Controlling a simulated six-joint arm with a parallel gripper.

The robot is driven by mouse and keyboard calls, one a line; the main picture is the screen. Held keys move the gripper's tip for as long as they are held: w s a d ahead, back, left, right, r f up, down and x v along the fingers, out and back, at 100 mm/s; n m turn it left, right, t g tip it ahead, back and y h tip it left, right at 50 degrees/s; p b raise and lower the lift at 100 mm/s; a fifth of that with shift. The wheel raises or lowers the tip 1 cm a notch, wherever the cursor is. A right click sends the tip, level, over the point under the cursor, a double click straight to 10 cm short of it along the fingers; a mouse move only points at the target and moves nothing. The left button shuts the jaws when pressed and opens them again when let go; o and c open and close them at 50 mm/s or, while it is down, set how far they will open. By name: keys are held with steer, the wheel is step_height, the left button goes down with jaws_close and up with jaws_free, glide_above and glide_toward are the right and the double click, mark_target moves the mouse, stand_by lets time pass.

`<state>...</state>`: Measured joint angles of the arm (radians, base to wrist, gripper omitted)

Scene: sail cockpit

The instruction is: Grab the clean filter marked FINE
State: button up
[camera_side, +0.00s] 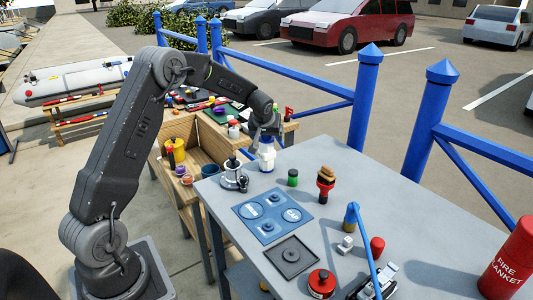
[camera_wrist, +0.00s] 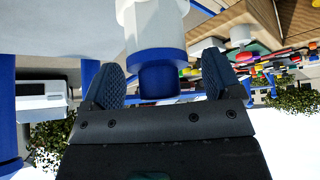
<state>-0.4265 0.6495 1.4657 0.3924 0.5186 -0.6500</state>
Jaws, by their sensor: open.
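A white canister with a blue part (camera_side: 266,162) stands upright near the far edge of the grey table (camera_side: 325,160). I cannot read any FINE mark on it or on anything else. My gripper (camera_side: 268,130) is above it, pointing down. In the wrist view, the canister's white body (camera_wrist: 152,28) and blue end (camera_wrist: 162,72) lie ahead of my gripper (camera_wrist: 162,80). The two dark padded fingers are spread apart, one on each side of the blue end, with gaps visible. I cannot tell whether either finger touches it.
A metal fitting (camera_side: 233,178) stands left of the canister; a green jar (camera_side: 292,178) and a red-black item with a wooden top (camera_side: 326,187) stand right. Nearer are a blue panel (camera_side: 270,232), a dark square tray (camera_side: 302,268) and a blue lever (camera_side: 365,235). Blue railing posts (camera_side: 365,100) stand behind.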

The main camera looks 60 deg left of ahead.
steer(key=shift+w+a+f, duration=0.1)
steer(key=shift+a+f, duration=0.05)
steer(key=shift+f, duration=0.1)
steer(key=shift+c, duration=0.2)
steer(key=c, duration=1.2)
steer(key=shift+c, duration=0.3)
steer(key=shift+r, duration=0.2)
